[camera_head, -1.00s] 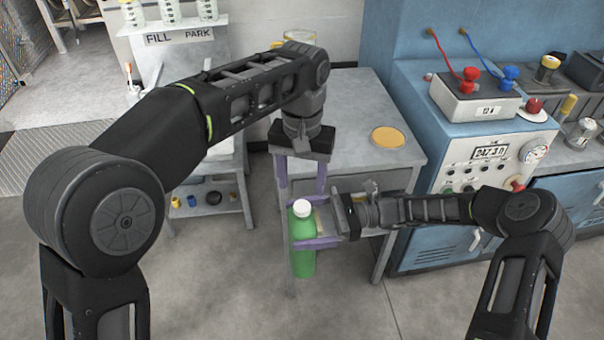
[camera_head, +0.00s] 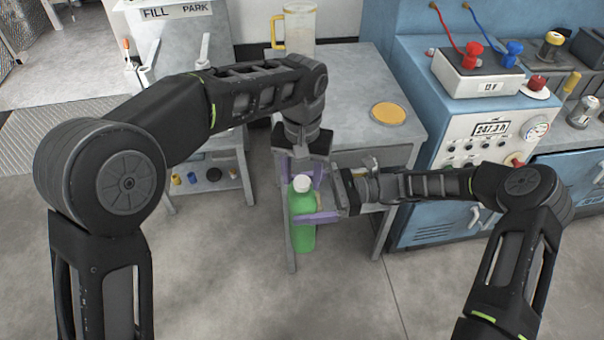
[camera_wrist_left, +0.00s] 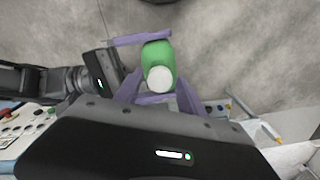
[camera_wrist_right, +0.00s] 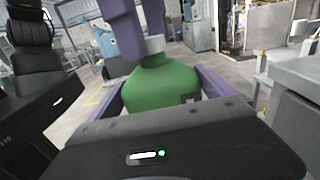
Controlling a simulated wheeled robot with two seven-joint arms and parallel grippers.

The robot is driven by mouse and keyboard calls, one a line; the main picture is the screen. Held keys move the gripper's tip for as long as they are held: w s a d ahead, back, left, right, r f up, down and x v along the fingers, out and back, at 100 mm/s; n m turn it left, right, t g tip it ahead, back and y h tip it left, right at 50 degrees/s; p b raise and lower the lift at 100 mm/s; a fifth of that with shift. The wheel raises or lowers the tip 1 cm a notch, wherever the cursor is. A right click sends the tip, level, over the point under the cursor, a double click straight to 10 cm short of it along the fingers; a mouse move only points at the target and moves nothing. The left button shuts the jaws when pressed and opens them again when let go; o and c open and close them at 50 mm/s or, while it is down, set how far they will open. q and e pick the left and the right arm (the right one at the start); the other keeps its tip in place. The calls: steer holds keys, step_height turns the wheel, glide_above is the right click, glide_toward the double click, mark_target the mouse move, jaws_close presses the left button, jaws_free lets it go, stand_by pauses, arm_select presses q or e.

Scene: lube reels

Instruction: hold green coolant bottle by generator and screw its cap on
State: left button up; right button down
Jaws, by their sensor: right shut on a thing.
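The green coolant bottle (camera_head: 303,236) is upright in front of the small grey table, left of the blue generator (camera_head: 455,190). My right gripper (camera_head: 318,208) is shut around its upper body; the right wrist view shows the green shoulder (camera_wrist_right: 165,88) between its fingers. A white cap (camera_head: 302,183) sits at the bottle's top, also seen in the left wrist view (camera_wrist_left: 160,78). How tightly it sits cannot be told. My left gripper (camera_head: 302,172) points down from above, its purple fingers apart on either side of the cap. I cannot see them touching it.
The grey table (camera_head: 350,90) behind the grippers holds a yellow-orange disc (camera_head: 388,113) and a clear jug with a yellow handle (camera_head: 299,28). A battery box (camera_head: 478,75) stands on the generator. A stand with a fill/park sign (camera_head: 176,12) is at the left. The floor in front is clear.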

arm_select(q)
jaws_close()
stand_by(0.5)
steer(key=shift+o, duration=1.3)
jaws_free()
steer(key=shift+r, duration=0.1)
steer(key=shift+r, duration=2.2)
steer(key=shift+r, duration=1.75)
